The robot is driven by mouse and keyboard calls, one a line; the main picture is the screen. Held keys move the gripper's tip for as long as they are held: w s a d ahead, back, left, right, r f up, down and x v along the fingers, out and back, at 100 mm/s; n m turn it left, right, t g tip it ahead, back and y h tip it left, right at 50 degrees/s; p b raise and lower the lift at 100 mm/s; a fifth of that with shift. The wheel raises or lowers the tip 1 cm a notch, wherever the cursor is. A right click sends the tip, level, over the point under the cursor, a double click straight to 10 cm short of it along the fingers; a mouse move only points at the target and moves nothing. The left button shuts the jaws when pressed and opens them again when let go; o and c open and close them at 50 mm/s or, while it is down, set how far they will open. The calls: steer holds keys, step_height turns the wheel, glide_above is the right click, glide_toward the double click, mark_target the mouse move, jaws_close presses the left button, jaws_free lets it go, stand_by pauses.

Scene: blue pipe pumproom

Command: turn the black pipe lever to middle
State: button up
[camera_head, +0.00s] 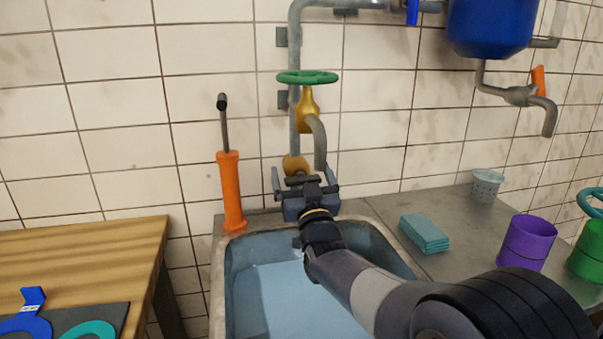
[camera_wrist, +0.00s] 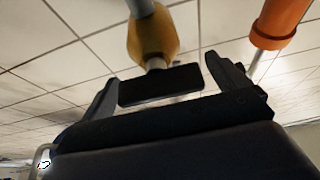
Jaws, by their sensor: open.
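The black pipe lever (camera_head: 302,180) is a short dark bar below a round brass fitting (camera_head: 294,165) at the lower end of the grey wall pipe, above the back of the sink. It also shows in the wrist view as a flat black bar (camera_wrist: 160,86) under the brass fitting (camera_wrist: 152,40). My gripper (camera_head: 304,184) is open, with one finger at each side of the lever. In the wrist view the lever lies between the fingertips of my gripper (camera_wrist: 160,74), with a small gap visible at each end. I cannot tell whether any part touches it.
A tap with a green handwheel (camera_head: 307,77) hangs just above my gripper. An orange-handled tool (camera_head: 231,190) stands close at left. The sink (camera_head: 218,270) holds water below. A teal sponge (camera_head: 424,232) and a purple cup (camera_head: 526,242) stand on the right counter.

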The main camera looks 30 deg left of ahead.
steer(key=shift+w+a+r, duration=0.1)
steer(key=shift+w+a, duration=0.05)
steer(key=shift+w, duration=0.1)
steer(key=shift+c, duration=0.2)
steer(key=c, duration=0.9)
steer(key=shift+c, duration=0.2)
